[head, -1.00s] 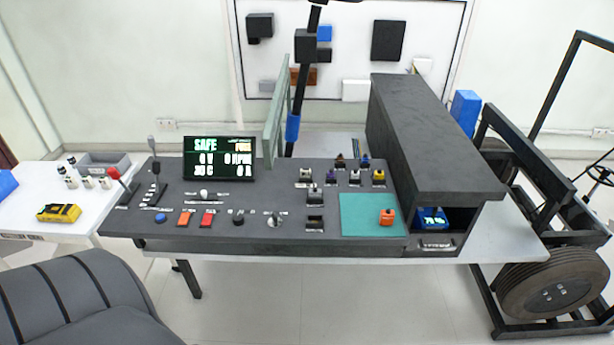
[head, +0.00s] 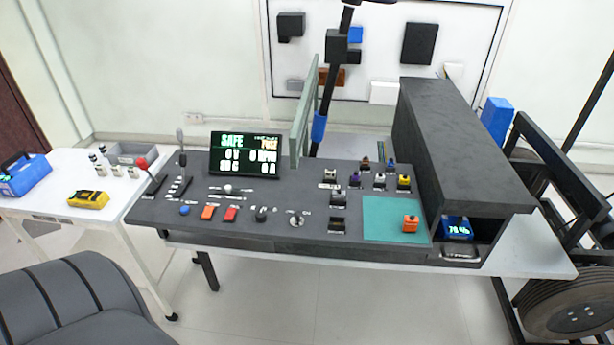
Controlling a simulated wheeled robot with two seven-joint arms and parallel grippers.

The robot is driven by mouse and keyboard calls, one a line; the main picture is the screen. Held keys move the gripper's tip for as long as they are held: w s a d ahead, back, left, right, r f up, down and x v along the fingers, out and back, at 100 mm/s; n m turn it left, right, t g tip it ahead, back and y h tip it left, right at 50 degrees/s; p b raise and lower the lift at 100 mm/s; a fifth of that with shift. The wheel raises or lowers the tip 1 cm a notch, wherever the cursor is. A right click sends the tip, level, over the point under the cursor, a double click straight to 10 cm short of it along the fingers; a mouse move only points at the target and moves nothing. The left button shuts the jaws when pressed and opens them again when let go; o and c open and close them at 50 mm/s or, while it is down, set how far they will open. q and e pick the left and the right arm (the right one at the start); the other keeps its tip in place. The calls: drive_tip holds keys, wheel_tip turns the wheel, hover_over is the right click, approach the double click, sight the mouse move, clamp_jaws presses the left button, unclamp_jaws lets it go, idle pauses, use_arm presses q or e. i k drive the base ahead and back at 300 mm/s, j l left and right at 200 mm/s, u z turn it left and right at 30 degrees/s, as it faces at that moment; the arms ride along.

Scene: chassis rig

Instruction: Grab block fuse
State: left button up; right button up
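No part is clearly labelled as the block fuse. An orange block with a dark top (head: 410,224) sits on the teal mat (head: 380,218) at the right of the console. Neither of my grippers shows in the head view.
The dark console (head: 255,236) carries a screen (head: 245,155) reading SAFE, levers and buttons. A black shelf box (head: 465,150) rises right of the mat, with a blue lit meter (head: 456,228) inside. A white side table (head: 55,212) holds a yellow meter (head: 88,199). A grey seat (head: 75,300) stands in front.

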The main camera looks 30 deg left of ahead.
sight(329, 174)
drive_tip(key=i+l+u, duration=0.15)
drive_tip(key=l+u, duration=0.55)
drive_tip(key=u, duration=0.15)
drive_tip(key=i+l+u, duration=0.1)
drive_tip(key=l+u, duration=0.35)
